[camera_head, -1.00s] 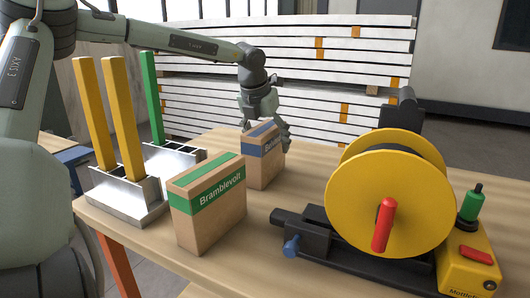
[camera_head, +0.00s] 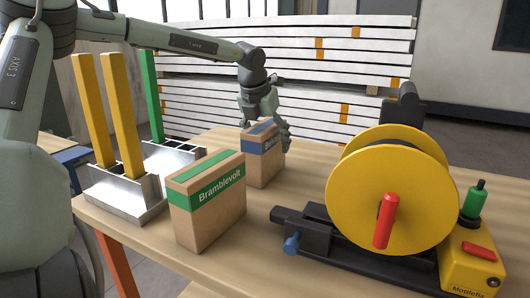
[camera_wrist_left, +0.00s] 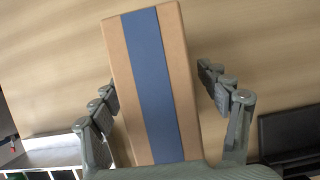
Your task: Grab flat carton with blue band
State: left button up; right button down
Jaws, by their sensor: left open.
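The flat carton with a blue band (camera_head: 258,163) stands upright on the wooden table, behind the green-banded carton. In the left wrist view the blue-banded carton (camera_wrist_left: 152,85) fills the middle, its top face towards the camera. My left gripper (camera_head: 268,122) is above and around its far upper part in the head view. In the left wrist view my left gripper (camera_wrist_left: 165,100) is open, with one finger on each side of the carton. A gap shows at the right finger; whether the left finger touches is hard to tell. My right gripper is not in view.
A green-banded carton (camera_head: 207,204) stands just in front. A metal rack (camera_head: 125,193) with yellow and green bars is at the left. A yellow reel (camera_head: 372,205) on a black base stands at the right. Stacked white boards (camera_head: 330,72) are behind the table.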

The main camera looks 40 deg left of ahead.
pick_arm(q)
jog(key=shift+r, duration=0.1)
jog(key=c, duration=1.6)
